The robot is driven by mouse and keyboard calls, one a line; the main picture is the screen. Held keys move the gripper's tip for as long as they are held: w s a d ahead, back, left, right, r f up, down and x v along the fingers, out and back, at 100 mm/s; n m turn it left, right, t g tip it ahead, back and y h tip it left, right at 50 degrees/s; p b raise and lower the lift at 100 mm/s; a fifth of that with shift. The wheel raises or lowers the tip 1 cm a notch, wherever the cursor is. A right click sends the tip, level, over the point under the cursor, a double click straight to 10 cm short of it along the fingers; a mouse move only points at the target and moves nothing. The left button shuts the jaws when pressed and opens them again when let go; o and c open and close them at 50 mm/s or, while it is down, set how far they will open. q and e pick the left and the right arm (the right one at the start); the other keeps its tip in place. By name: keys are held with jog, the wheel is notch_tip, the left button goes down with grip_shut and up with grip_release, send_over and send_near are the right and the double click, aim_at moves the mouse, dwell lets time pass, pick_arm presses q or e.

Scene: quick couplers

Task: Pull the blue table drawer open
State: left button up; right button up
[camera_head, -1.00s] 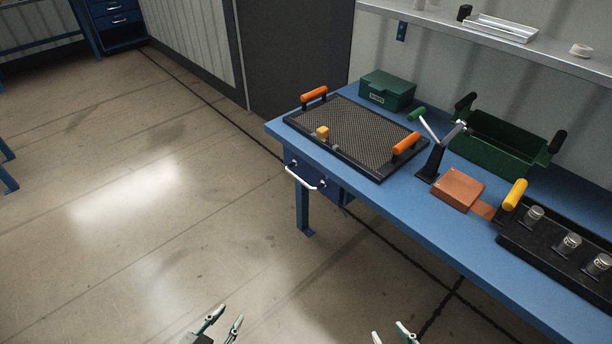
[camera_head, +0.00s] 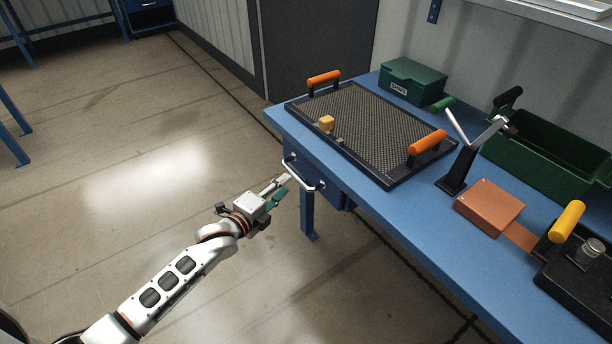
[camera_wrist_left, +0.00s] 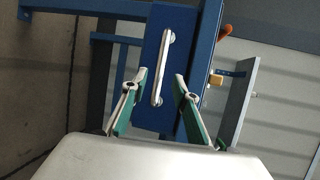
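The blue drawer (camera_head: 328,189) is under the left end of the blue table (camera_head: 372,208), with a silver bar handle (camera_head: 303,173) on its front. It looks shut. My left gripper (camera_head: 283,187) is just in front of the handle, with its fingers pointing at it. In the left wrist view the drawer front (camera_wrist_left: 152,60) and the handle (camera_wrist_left: 163,68) show between the two spread fingers of my left gripper (camera_wrist_left: 158,103). The fingers are open and the handle appears ahead of them, not gripped. My right gripper is not in view.
On the table are a black mesh tray (camera_head: 375,128) with orange handles and a small yellow block (camera_head: 326,123), a green box (camera_head: 412,82), a green bin (camera_head: 545,155), a lever stand (camera_head: 455,170) and a copper-coloured block (camera_head: 488,206). The floor left of the table is clear.

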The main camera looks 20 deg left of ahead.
aim_at(295, 174)
pick_arm(q)
jog(key=b+x, duration=0.2)
jog(key=x, duration=0.5)
jog(key=shift+w, duration=0.2)
grip_shut()
